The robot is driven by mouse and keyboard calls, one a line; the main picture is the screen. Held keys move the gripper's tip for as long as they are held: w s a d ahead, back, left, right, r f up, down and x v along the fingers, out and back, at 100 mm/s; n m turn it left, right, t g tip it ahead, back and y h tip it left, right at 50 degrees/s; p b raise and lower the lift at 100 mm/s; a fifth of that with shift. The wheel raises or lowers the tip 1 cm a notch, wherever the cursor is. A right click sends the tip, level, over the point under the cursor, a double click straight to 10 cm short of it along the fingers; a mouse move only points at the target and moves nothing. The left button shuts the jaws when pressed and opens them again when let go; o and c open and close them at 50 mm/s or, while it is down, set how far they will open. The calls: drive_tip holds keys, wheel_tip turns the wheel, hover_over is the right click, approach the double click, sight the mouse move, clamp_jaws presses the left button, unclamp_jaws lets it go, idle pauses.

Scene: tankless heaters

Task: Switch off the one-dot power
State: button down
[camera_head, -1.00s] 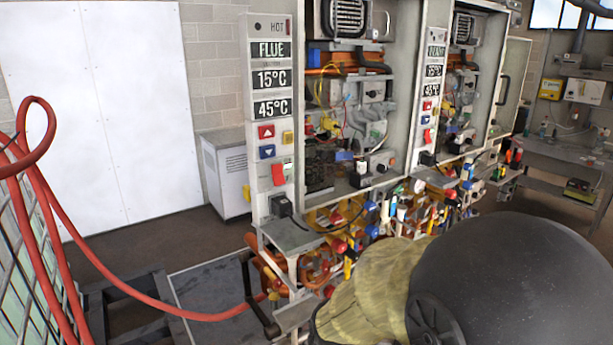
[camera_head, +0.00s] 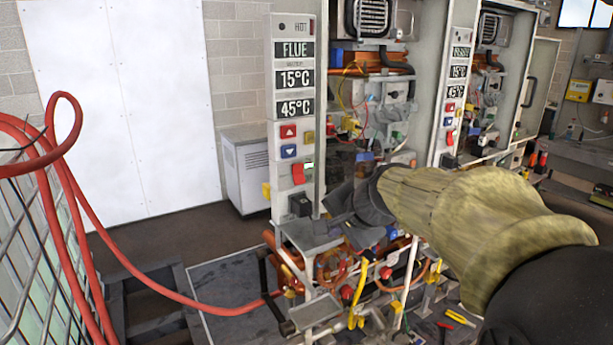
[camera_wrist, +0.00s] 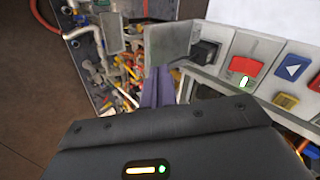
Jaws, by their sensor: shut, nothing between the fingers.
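The near heater's control panel (camera_head: 293,120) is a tall grey strip with FLUE, 15°C and 45°C displays. Low on it is a red rocker switch (camera_head: 298,173), with a small light mark beside it. In the wrist view the red switch (camera_wrist: 245,68) is right of centre, with a lit green mark (camera_wrist: 244,82) at its edge. I cannot read dots marking either heater. My gripper (camera_head: 332,214) is dark grey, shut and empty. It is right of and below the switch, apart from it. Its closed fingers (camera_wrist: 157,88) show in the wrist view, left of the switch.
A black plug (camera_head: 300,205) with a cable sits below the switch. Red and blue arrow buttons (camera_head: 289,151) and a yellow button (camera_head: 309,137) are above. A second heater panel (camera_head: 456,90) stands right. Pipes (camera_head: 350,285) crowd below; a red hose (camera_head: 150,300) hangs left.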

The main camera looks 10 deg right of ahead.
sight(300, 179)
wheel_tip(300, 179, up, 12)
drive_tip(key=w+d+m+t+y, duration=0.1)
drive_tip(key=w+m+t, duration=0.1)
drive_tip(key=m+t, duration=0.1)
drive_tip(key=shift+w, duration=0.15)
drive_tip(key=p+x, duration=0.3)
drive_tip(key=x, duration=1.1)
